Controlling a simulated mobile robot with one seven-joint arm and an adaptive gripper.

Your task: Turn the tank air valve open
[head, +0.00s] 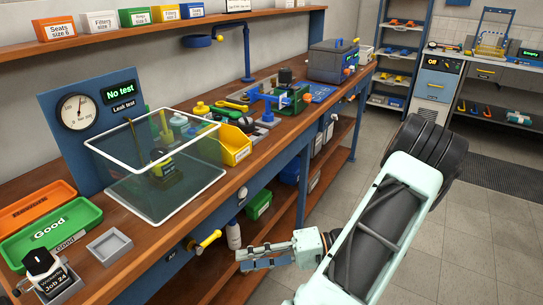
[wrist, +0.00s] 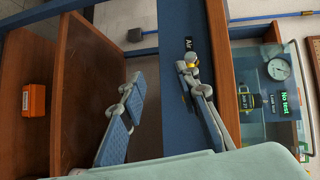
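The air valve with a yellow handle (head: 208,241) sits on the blue front rail of the bench, beside an "Air" label (head: 171,256). In the wrist view its yellow part (wrist: 191,60) shows just under the "Air" label (wrist: 189,44), partly hidden by a finger. The clear tank (head: 150,165) stands on the bench above, with a yellow and black device inside. My gripper (head: 252,260) is in front of the bench, to the right of and a little below the valve. In the wrist view my gripper (wrist: 162,82) has its fingers spread apart, with nothing between them.
The gauge panel (head: 88,112) behind the tank reads "No test". A green "Good" tray (head: 22,246), a grey tray (head: 108,246) and a Job 24 device (head: 44,270) lie at the near left. A lower shelf (head: 262,232) is under the bench. The floor (head: 475,220) at right is clear.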

